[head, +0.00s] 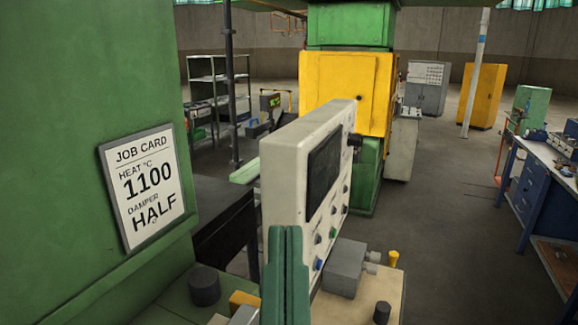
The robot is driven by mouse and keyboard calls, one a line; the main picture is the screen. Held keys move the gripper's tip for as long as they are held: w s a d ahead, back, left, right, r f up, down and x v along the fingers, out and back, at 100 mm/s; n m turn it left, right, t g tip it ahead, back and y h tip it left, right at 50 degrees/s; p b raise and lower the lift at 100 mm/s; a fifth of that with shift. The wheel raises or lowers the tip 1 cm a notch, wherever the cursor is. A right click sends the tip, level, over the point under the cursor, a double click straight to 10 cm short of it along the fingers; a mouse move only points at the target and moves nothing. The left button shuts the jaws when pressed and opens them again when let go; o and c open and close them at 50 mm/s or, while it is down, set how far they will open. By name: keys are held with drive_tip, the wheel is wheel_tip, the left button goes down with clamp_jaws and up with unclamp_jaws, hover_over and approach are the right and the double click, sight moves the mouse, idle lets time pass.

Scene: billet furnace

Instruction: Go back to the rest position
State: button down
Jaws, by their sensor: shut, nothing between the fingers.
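My gripper (285,232) shows at the bottom centre of the head view as two dark green fingers side by side, pointing up. They are shut together with nothing between them. The fingers stand in front of the lower left part of a pale control panel (283,180) with a dark screen (324,170), knobs and buttons. I cannot tell whether they touch the panel. The rest of the arm is mostly out of the picture.
A job card (148,187) on the green wall at left reads heat 1100 °C, damper half. A grey box (344,268) and a yellow knob (393,258) are right of the fingers. A blue workbench (533,190) stands at far right. Open floor (450,240) lies between.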

wheel_tip(320, 180, up, 23)
drive_tip(key=p, duration=1.9)
drive_tip(key=shift+f, duration=0.15)
drive_tip(key=shift+w, duration=0.1)
